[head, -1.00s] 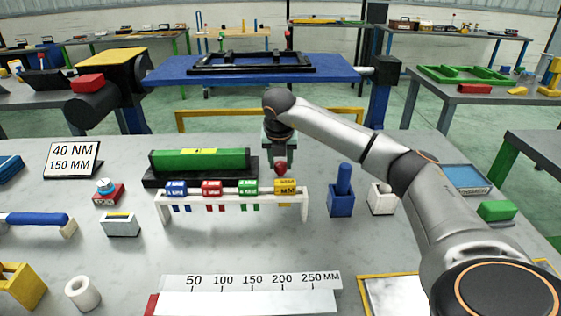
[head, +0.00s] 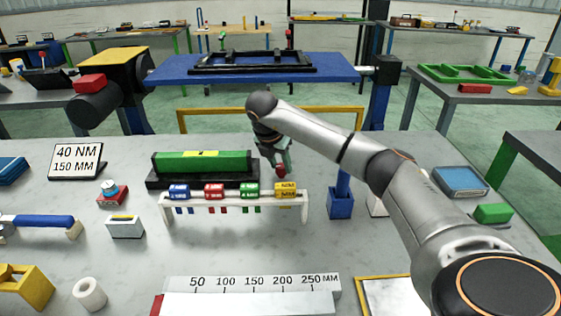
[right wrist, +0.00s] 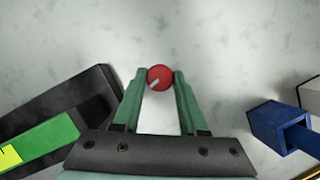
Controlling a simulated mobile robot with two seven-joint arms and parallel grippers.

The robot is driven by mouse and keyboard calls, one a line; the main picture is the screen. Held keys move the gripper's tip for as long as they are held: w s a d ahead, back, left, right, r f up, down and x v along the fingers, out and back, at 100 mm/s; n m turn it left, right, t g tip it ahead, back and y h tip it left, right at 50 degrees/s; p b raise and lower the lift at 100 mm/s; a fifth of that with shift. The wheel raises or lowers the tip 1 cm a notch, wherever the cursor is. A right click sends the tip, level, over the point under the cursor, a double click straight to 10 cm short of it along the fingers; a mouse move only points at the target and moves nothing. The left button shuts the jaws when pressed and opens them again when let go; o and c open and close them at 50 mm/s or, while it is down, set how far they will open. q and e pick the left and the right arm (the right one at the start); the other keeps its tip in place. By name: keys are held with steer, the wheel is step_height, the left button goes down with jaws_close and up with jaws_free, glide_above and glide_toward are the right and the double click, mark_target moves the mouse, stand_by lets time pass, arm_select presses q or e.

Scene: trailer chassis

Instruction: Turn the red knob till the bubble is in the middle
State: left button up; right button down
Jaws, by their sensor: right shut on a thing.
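The red knob (head: 281,170) shows just behind the right end of the white rack, and in the right wrist view the red knob (right wrist: 160,78) has a pale pointer mark aimed to the lower left. My right gripper (right wrist: 159,80), with green fingers, is shut on the knob from both sides; in the head view my right gripper (head: 280,163) is tilted. The green level (head: 225,161) lies on a black base (head: 160,181) to the left of the knob. Its yellow vial (head: 200,153) is on top, but the bubble is too small to place. My left gripper is not in view.
The white rack (head: 235,201) with several coloured tags stands in front of the level. A blue holder (head: 341,205) with an upright blue handle stands right of the knob. A ruler (head: 250,284) lies at the front. The table between rack and ruler is clear.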

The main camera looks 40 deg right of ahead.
steer(key=shift+c, duration=2.2)
jaws_free()
steer(key=shift+r, duration=0.15)
steer(key=v, duration=1.2)
steer(key=shift+r, duration=0.2)
steer(key=shift+s, duration=0.1)
